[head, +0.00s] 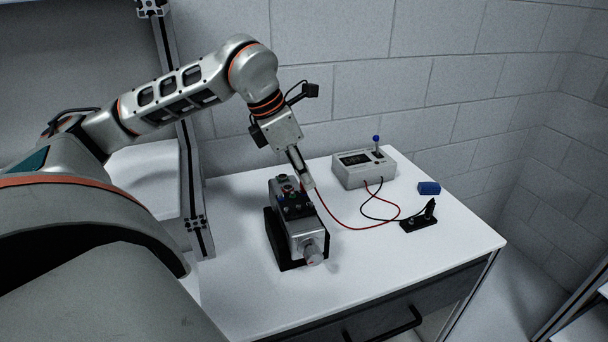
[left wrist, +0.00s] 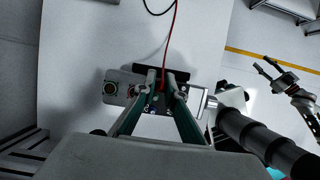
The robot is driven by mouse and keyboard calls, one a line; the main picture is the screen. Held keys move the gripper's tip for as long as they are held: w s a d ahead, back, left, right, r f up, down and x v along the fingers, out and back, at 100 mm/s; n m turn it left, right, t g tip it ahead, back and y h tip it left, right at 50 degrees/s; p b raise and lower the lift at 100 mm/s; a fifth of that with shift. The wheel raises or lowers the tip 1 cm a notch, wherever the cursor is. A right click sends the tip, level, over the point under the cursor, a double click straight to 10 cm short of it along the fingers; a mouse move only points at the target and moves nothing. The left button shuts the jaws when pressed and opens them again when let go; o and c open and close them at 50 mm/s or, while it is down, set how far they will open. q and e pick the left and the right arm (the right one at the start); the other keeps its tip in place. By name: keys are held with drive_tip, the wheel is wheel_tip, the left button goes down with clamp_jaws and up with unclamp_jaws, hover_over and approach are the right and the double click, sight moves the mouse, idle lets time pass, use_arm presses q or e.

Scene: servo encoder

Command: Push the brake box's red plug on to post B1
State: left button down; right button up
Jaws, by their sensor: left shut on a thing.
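The brake box (head: 350,178) is pale with a dark panel and a blue-knobbed lever. My left gripper (head: 308,184) points down at the motor unit (head: 309,228), close over its dark terminal block (head: 296,209). In the left wrist view its fingertips (left wrist: 163,84) are closed together over the block (left wrist: 152,108). The red lead (head: 343,225) runs from the box to these fingertips and shows between them in the left wrist view (left wrist: 169,45). The red plug is mostly hidden by the fingers. I cannot read which post is B1. My right gripper (left wrist: 264,67) is open and empty.
A black lead (head: 372,216) runs from the box to a black holder (head: 410,225) with a dark plug standing on it. A blue block (head: 429,188) lies at the right. The white table (head: 380,275) is clear at the front. A metal post (head: 183,125) stands left.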

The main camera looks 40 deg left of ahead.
use_arm(q)
drive_tip(key=shift+f, duration=0.15)
drive_tip(key=c, duration=2)
unclamp_jaws()
wheel_tip(320, 180, up, 5)
drive_tip(key=p, duration=0.5)
drive_tip(key=shift+r, duration=1)
